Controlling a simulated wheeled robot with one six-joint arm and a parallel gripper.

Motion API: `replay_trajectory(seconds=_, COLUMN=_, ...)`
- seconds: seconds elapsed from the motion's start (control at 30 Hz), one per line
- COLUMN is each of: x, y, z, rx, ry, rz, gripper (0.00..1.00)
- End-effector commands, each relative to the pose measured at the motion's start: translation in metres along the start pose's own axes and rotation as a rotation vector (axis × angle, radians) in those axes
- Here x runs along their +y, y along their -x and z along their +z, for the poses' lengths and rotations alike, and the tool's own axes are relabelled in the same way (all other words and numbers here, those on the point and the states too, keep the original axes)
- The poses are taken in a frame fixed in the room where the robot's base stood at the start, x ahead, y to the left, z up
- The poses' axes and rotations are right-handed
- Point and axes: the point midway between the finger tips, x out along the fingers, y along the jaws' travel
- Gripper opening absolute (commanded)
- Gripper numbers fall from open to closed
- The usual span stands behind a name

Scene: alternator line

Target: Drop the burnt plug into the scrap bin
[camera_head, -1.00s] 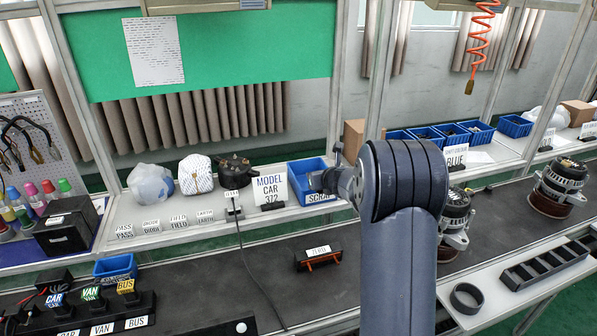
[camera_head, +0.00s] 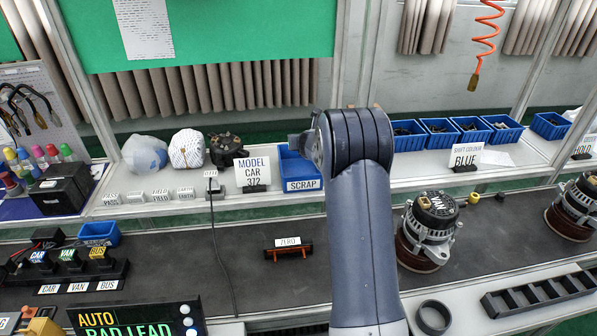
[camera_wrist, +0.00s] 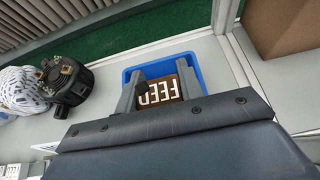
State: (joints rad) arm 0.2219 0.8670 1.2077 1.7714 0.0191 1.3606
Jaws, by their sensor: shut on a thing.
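The scrap bin is a blue open tray (camera_head: 301,171) with a SCRAP label, on the shelf left of my arm in the head view. In the wrist view the bin's blue rim (camera_wrist: 198,65) surrounds my gripper (camera_wrist: 160,91) from above. My gripper is shut on a brown block marked FEED, taken as the burnt plug (camera_wrist: 166,89). A small dark piece shows beside the left finger; I cannot tell if it belongs to the plug. The plug's height above the bin floor is unclear. In the head view my arm hides the plug and most of my gripper.
Left of the bin stand a MODEL CAR 372 sign (camera_head: 254,172), a dark round part (camera_head: 226,150) and wrapped parts. A cardboard box (camera_wrist: 284,28) stands right of the bin in the wrist view. More blue bins (camera_head: 440,133) and alternators (camera_head: 428,232) are to the right.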

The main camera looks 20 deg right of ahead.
Motion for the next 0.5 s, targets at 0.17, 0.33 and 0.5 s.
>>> replay_trajectory(seconds=0.17, x=0.000, y=-0.011, z=-0.021, rx=0.000, ry=0.000, rz=0.000, gripper=0.13)
replay_trajectory(seconds=0.33, x=0.000, y=-0.020, z=-0.036, rx=0.000, ry=0.001, rz=0.000, gripper=0.13)
replay_trajectory(seconds=0.5, x=0.000, y=-0.023, z=-0.043, rx=0.000, ry=0.001, rz=0.001, gripper=0.13)
